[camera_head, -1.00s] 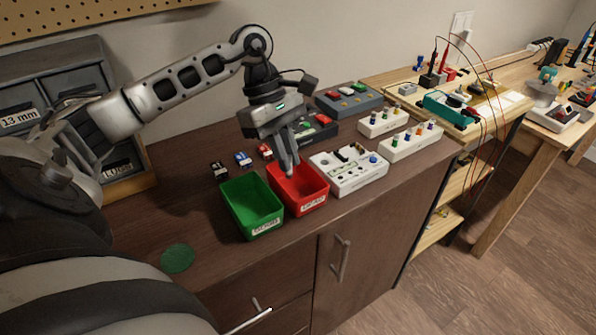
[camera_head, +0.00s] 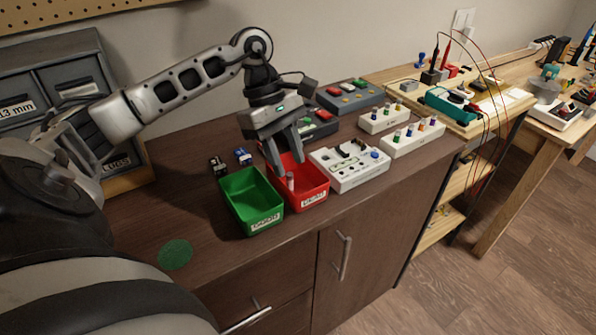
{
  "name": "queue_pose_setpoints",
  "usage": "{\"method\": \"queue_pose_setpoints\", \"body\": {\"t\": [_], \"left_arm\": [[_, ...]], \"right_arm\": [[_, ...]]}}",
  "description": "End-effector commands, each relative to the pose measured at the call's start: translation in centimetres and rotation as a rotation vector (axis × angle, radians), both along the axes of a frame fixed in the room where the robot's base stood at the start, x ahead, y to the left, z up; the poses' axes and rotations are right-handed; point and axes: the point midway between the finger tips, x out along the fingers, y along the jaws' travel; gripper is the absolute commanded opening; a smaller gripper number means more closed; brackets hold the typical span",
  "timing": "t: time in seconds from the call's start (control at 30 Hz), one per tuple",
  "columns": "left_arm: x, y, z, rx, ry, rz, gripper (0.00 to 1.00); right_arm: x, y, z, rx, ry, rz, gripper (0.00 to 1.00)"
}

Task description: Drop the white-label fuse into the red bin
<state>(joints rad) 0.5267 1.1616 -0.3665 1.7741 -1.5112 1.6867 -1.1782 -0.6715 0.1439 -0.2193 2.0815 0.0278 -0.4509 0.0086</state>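The red bin (camera_head: 318,172) stands on the dark wood cabinet top, just right of the green bin. My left gripper (camera_head: 287,166) is above the red bin with its two fingers spread apart and nothing between the tips. A small pale cylinder (camera_head: 290,181), seemingly the white-label fuse, shows upright just below the fingers, within the red bin's outline. I cannot tell whether it is in the air or touching the bin. Its label is too small to read. My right gripper is not in view.
The green bin (camera_head: 251,200) is beside the red one. A black block (camera_head: 217,167) and a blue block (camera_head: 243,157) lie behind it. A white circuit box (camera_head: 350,168) stands close on the right. A green disc (camera_head: 175,254) lies on clear cabinet top at front left.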

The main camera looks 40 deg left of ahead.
Motion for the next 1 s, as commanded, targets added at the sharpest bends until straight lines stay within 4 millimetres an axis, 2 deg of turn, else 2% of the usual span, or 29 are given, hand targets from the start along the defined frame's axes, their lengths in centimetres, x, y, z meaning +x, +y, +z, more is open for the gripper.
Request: {"method": "queue_pose_setpoints", "body": {"t": [0.17,0.33,0.5,0.63,0.8,1.0], "left_arm": [[0.2,1.3,3.0,0.001,-0.007,0.003,0.37],[0.2,2.9,7.1,-0.001,-0.009,0.004,0.37],[0.2,4.3,10.8,-0.002,-0.007,0.003,0.37],[0.1,5.2,13.0,0.0,-0.004,0.003,0.37],[0.1,5.7,14.1,-0.001,-0.002,0.001,0.37],[0.1,5.9,14.2,-0.001,-0.001,0.0,0.37]], "right_arm": [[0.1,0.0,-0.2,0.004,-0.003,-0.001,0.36],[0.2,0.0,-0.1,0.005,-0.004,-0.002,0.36],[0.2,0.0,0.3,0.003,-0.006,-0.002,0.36],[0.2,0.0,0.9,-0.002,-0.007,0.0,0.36],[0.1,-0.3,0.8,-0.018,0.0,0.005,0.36],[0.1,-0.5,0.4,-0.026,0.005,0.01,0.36]]}}
